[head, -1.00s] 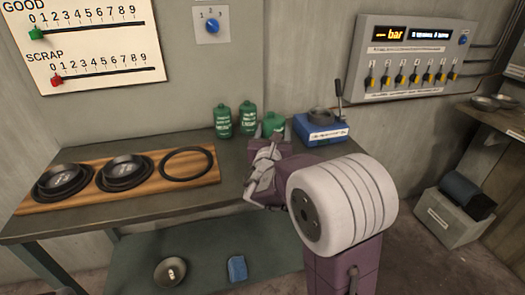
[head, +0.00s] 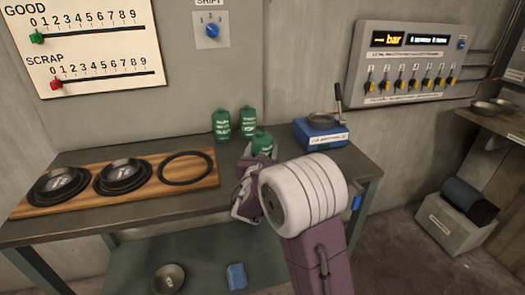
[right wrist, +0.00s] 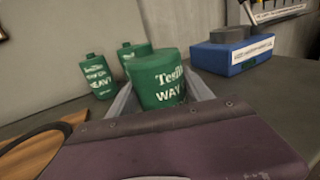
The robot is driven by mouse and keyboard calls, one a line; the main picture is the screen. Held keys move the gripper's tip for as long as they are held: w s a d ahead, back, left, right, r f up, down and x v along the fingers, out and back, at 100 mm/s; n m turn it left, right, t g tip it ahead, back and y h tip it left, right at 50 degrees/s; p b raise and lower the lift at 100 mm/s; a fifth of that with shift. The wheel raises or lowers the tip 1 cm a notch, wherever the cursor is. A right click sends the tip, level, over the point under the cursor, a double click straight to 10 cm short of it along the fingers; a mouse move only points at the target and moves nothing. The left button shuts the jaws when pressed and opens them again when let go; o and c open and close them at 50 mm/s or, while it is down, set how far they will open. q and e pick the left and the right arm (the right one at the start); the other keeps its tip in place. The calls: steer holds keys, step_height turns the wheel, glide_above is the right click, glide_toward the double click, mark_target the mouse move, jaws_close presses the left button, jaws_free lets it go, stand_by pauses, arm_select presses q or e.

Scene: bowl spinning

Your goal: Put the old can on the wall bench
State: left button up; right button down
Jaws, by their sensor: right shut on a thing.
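My right gripper (head: 260,158) is shut on a green can (head: 262,142) with white lettering. The right wrist view shows this can (right wrist: 160,78) between the two grey fingers, its lower part hidden by my gripper. Whether it touches the bench top cannot be told. Two similar green cans (head: 221,124) (head: 248,121) stand upright behind it on the grey bench (head: 345,165) against the wall. They also show in the right wrist view (right wrist: 98,77). Which can is the old one cannot be told. My left gripper is not in view.
A wooden board (head: 203,184) with dark bowls and a ring lies on the left of the bench. A blue device (head: 320,134) with a lever stands right of the cans. A bowl (head: 168,279) and a blue item (head: 236,275) are on the lower shelf. A second bench (head: 495,122) is far right.

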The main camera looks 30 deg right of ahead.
steer(key=shift+f, duration=0.15)
steer(key=shift+c, duration=2.1)
jaws_free()
steer(key=shift+s+a+r+p, duration=0.15)
steer(key=shift+r+p, duration=0.1)
steer(key=shift+p, duration=0.1)
steer(key=v, duration=1.1)
steer(key=shift+s+a+b, duration=0.15)
steer(key=shift+s+b, duration=0.15)
steer(key=shift+f, duration=0.1)
